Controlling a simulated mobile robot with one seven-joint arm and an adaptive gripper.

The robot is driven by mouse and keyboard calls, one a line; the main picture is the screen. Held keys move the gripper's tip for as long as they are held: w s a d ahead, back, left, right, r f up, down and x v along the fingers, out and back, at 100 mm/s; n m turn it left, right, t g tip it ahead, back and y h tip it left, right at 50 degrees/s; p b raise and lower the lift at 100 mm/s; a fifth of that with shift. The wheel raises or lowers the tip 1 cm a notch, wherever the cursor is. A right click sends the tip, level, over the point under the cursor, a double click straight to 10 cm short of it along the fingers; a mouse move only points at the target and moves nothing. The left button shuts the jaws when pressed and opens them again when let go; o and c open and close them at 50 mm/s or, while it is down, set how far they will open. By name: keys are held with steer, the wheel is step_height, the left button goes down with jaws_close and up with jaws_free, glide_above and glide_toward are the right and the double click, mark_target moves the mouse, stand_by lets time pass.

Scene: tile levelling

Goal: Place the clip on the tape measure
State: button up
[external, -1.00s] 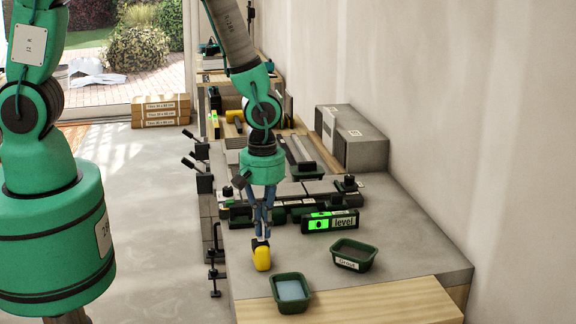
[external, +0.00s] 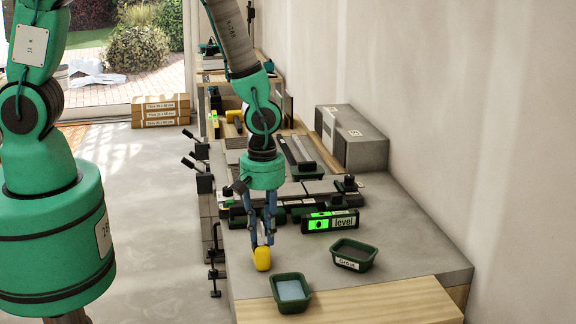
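The yellow tape measure (external: 262,260) stands on the grey worktop near its left front edge. My gripper (external: 262,238) points down directly above it. Its blue fingers are spread apart, one on each side of the tape measure's top. A small pale piece shows between the fingertips at the top of the tape measure; it may be the clip, but it is too small to be sure. I cannot tell whether the fingertips touch the tape measure.
A green tray with a pale blue content (external: 291,305) and a labelled green tray (external: 354,263) stand to the right. A level with a bright green face (external: 329,221) lies behind them. Tiles and a grey box (external: 351,138) are farther back. The left worktop edge is close.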

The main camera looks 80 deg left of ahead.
steer(key=shift+r, duration=0.1)
step_height(320, 180, up, 12)
stand_by(0.8)
steer(key=shift+r, duration=0.1)
stand_by(0.4)
steer(key=s+a+r+m+t, duration=0.15)
steer(key=s+r+m, duration=0.3)
steer(key=r, duration=0.65)
steer(key=s+r+m+t, duration=0.25)
steer(key=r+m, duration=0.25)
steer(key=r, duration=0.7)
steer(key=s+r+m+t, duration=0.1)
steer(key=s+r+m, duration=0.7)
steer(key=s+r, duration=0.3)
steer(key=s, duration=0.3)
steer(key=shift+a+r+t, duration=0.2)
steer(key=shift+a+t, duration=0.05)
steer(key=shift+t, duration=0.05)
steer(key=shift+m, duration=0.25)
